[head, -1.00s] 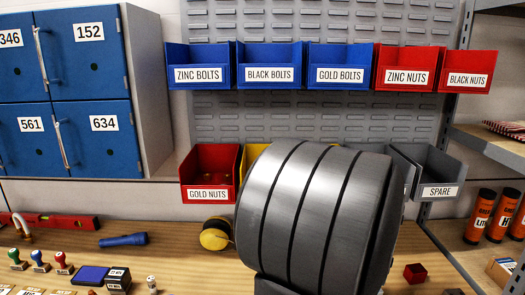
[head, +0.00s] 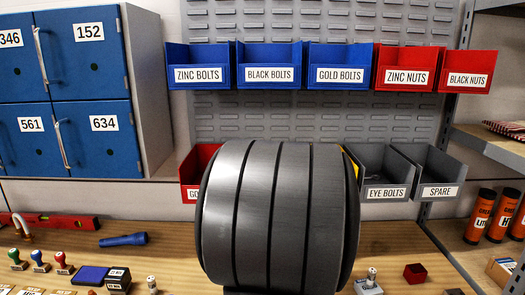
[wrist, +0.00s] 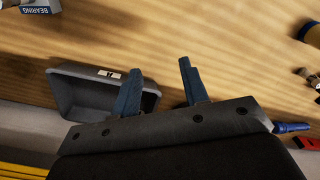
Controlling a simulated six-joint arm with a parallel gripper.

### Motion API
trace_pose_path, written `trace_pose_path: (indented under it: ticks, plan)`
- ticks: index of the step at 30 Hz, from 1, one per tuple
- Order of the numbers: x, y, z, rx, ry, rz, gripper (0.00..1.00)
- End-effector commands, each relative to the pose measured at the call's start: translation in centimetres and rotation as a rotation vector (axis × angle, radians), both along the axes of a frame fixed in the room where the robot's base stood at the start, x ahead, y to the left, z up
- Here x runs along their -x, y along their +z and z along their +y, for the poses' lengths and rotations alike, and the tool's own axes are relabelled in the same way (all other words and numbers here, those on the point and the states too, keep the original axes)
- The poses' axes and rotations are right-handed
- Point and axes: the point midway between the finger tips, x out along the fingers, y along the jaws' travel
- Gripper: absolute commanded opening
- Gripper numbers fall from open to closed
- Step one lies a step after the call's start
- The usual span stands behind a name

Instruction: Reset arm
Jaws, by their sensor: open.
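My gripper (wrist: 157,82) shows in the wrist view, with two blue fingers set apart and nothing between them. A grey open bin (wrist: 68,102) with a small white label lies beyond the left finger, which overlaps its edge in the picture; I cannot tell whether they touch. In the head view a large grey banded part of my arm (head: 280,215) fills the lower middle and hides much of the bench behind it. My gripper is not visible in that view.
Blue locker doors (head: 90,55) stand at left. Labelled blue bins (head: 268,55) and red bins (head: 408,60) hang on the back panel. Grey bins (head: 430,165) are below. Stamps (head: 64,262), a blue flashlight (head: 124,240) and a red cube (head: 415,273) are on the wooden bench (head: 160,225).

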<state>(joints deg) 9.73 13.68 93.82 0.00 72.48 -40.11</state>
Motion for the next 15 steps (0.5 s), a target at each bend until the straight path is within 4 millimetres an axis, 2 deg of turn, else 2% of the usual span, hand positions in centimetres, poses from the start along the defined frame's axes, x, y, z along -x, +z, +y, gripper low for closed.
trace_pose_path:
  ticks: [9,15]
  plan:
    - [-0.2,-0.3,5.6,0.000,0.150,0.000,0.41]
    - [0.0,-0.5,8.5,0.000,0.230,0.000,0.41]
